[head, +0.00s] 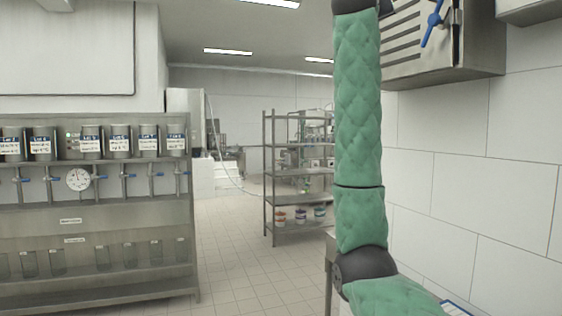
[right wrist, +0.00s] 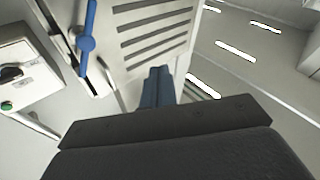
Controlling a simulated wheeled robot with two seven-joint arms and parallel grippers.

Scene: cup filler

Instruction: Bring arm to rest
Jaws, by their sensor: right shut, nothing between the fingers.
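My right arm (head: 358,110), in a green padded sleeve, stands raised on the right side of the head view and runs out of its top edge. Its gripper is out of the head view. In the right wrist view my right gripper (right wrist: 158,82) has its blue fingers together and empty, in front of a louvred metal cabinet (right wrist: 150,25). I cannot tell how far the fingertips are from the cabinet. My left gripper is in neither view.
The steel cabinet (head: 425,65) with a blue handle (head: 433,24) hangs on the right wall, close to my raised arm. A filler rack (head: 100,222) with several canisters stands at left. A wire shelf (head: 290,172) stands farther back. The tiled floor (head: 228,260) between is clear.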

